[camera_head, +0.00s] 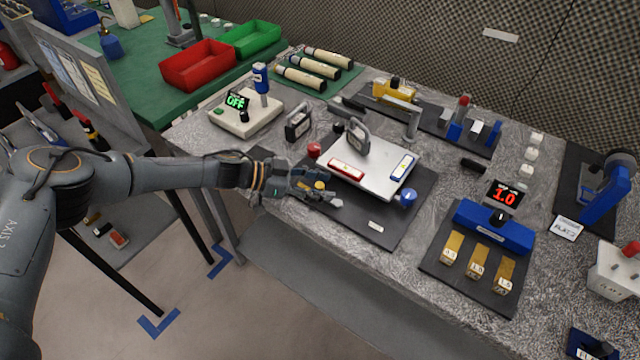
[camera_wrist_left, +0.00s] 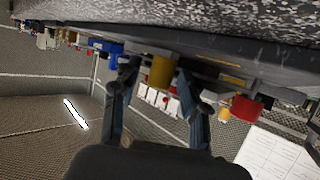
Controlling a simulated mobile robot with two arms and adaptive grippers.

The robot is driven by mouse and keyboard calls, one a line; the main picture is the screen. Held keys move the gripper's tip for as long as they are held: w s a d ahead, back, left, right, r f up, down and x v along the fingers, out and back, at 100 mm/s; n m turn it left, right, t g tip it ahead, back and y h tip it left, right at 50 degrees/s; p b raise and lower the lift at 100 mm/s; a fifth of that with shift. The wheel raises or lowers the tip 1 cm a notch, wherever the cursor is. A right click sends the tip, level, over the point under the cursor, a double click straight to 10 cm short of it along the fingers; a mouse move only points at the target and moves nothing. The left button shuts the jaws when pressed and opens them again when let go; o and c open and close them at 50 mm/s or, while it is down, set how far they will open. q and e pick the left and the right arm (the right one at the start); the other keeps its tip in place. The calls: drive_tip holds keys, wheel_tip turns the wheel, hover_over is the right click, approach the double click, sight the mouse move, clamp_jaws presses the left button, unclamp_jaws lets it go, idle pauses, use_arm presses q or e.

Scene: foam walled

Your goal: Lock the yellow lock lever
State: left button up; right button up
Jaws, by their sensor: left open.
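The yellow lock lever shows as a yellow knob (camera_head: 320,185) at the near left corner of a white plate (camera_head: 375,172) on a dark mat. My left gripper (camera_head: 312,192) is at this corner, its fingers pointing towards the knob and partly hiding the lever. In the left wrist view the yellow knob (camera_wrist_left: 162,72) appears between the two spread fingers (camera_wrist_left: 157,82), with gaps on both sides. The gripper is open; I cannot tell whether a finger touches the lever. My right gripper is not in view.
A red knob (camera_head: 314,150) and a blue knob (camera_head: 408,197) stand at other corners of the plate. A grey handle (camera_head: 357,136) rises from it. A blue block with a 1.0 display (camera_head: 494,226) stands to the right. The floor in front is clear.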

use_arm(q)
drive_tip(key=v, duration=1.2)
